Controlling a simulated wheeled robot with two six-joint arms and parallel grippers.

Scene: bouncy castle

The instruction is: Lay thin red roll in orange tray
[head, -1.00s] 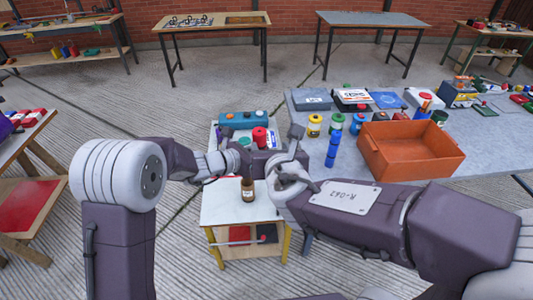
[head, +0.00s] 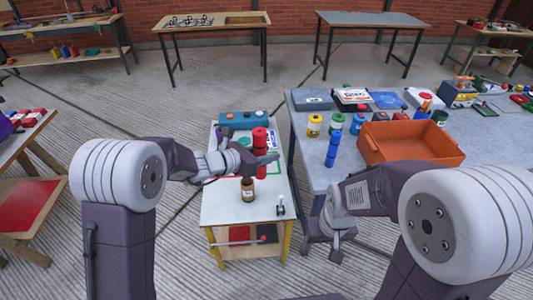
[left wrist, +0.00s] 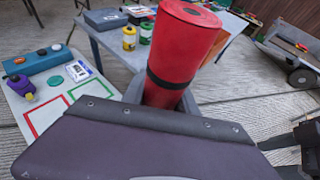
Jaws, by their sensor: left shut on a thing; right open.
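The thin red roll (head: 261,139) stands upright in my left gripper (head: 262,160), above the small white-topped table. In the left wrist view the red roll (left wrist: 186,48) has a black band and leans slightly right; the gripper body hides its lower end. The orange tray (head: 412,157) sits on the grey table to the right, apart from the roll, and its inside looks empty. An orange patch behind the roll in the left wrist view (left wrist: 238,47) is partly hidden. My right gripper (head: 337,250) is open and empty, pointing down beside the grey table's near left corner.
A brown bottle (head: 248,190) stands on the small white-topped table (head: 220,212). A stacked blue cylinder (head: 331,149) stands on the grey table (head: 310,165) between the roll and the tray.

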